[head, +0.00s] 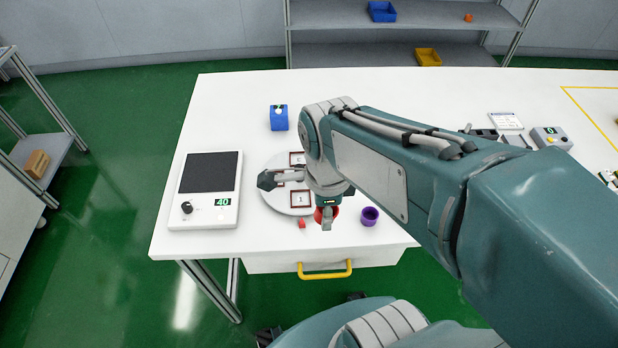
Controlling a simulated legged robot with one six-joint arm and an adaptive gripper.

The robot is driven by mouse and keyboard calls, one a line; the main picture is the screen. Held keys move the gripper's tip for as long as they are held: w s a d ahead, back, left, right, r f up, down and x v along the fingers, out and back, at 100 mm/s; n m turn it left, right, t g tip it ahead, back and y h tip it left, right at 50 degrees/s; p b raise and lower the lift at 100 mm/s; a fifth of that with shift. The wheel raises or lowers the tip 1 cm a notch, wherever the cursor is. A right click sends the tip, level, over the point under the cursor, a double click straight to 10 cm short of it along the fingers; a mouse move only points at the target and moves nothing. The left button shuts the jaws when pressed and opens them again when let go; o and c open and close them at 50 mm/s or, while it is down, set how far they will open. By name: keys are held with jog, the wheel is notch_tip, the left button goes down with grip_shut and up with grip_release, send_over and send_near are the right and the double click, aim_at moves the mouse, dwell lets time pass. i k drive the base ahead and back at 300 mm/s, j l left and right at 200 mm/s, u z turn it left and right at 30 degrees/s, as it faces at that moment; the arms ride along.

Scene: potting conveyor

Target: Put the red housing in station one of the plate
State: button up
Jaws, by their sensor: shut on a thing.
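The red housing (318,215) is a round cup shape, partly hidden behind my gripper (326,220). My gripper points down near the table's front edge and is shut on the red housing. The round pale plate (272,198) lies just left of it, partly covered by my wrist. Station one (300,198), a dark red square frame marked 1, is on the plate's near right side. The housing is just right of and nearer than station one. I cannot tell its height above the table.
A small red block (302,223) and a purple cup (370,215) are close on either side of the gripper. A blue container (279,118) is behind the plate. A yellow drawer handle (325,270) juts out in front.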

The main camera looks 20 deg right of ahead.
aim_at(300, 199)
jog(key=k, duration=1)
